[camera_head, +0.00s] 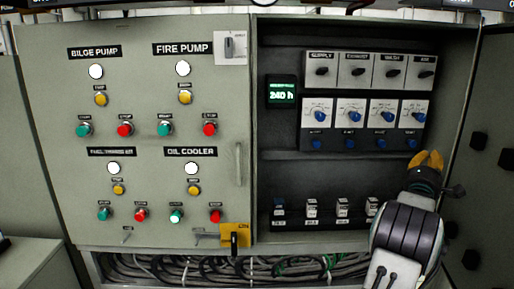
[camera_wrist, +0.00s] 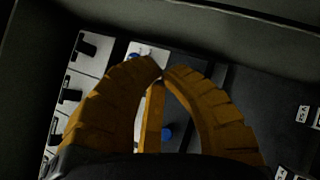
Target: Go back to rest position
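The open cabinet (camera_head: 254,130) has black switches (camera_head: 358,72), blue knobs (camera_head: 355,116) and small breakers (camera_head: 311,208). Its open door (camera_head: 490,120) stands close to the right of my gripper. The left panel (camera_head: 60,150) carries lamps and buttons. Cables run below.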

